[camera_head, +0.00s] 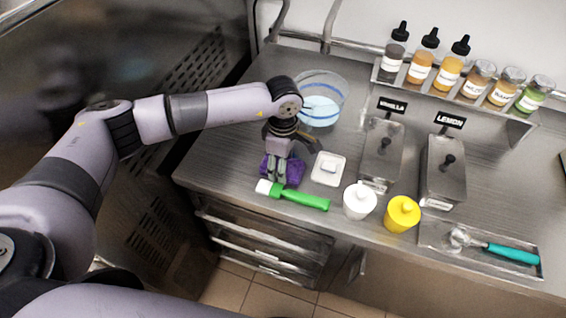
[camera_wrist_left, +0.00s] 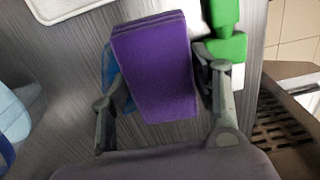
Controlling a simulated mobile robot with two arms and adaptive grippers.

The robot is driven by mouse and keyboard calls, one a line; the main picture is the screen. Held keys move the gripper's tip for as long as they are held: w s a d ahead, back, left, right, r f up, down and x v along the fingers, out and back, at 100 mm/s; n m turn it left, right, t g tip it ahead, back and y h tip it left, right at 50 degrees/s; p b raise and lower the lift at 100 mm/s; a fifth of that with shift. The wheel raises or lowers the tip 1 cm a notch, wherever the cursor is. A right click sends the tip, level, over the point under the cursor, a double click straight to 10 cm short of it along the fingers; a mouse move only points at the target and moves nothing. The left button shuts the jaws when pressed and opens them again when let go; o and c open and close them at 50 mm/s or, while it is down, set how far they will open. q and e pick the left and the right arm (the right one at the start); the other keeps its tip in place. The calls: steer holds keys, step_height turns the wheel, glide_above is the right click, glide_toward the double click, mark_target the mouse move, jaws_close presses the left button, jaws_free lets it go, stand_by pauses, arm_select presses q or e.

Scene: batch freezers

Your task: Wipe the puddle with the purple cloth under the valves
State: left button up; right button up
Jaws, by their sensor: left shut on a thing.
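The purple cloth (camera_head: 293,172) is a folded block on the steel counter, near the front left. My left gripper (camera_head: 277,178) points down and is shut on it. In the left wrist view the cloth (camera_wrist_left: 155,65) sits between the two fingers. A blue patch (camera_wrist_left: 109,75) shows beside and partly behind the cloth there; it may be the puddle, but the cloth and a finger hide part of it. I cannot make out the puddle or any valves in the head view. My right gripper is not in view.
A green-handled brush (camera_head: 300,198) lies just in front of the cloth. A clear bowl (camera_head: 322,97) stands behind. Metal vanilla and lemon containers (camera_head: 443,172) are farther right.

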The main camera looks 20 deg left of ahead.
arm_select(q)
steer(key=w+b, duration=0.2)
steer(key=shift+w+f, duration=0.15)
steer(key=shift+w, duration=0.2)
steer(key=shift+w+d+b, duration=0.1)
steer(key=shift+w+b, duration=0.5)
steer(key=shift+b, duration=0.05)
steer(key=shift+w+b, duration=0.8)
steer(key=shift+b, duration=0.15)
steer(key=shift+w+f+b, duration=0.1)
steer(key=shift+w+b, duration=0.6)
steer(key=shift+w, duration=0.05)
steer(key=shift+w+r+b, duration=0.2)
steer(key=shift+w+b, duration=0.1)
steer(key=shift+w, duration=0.05)
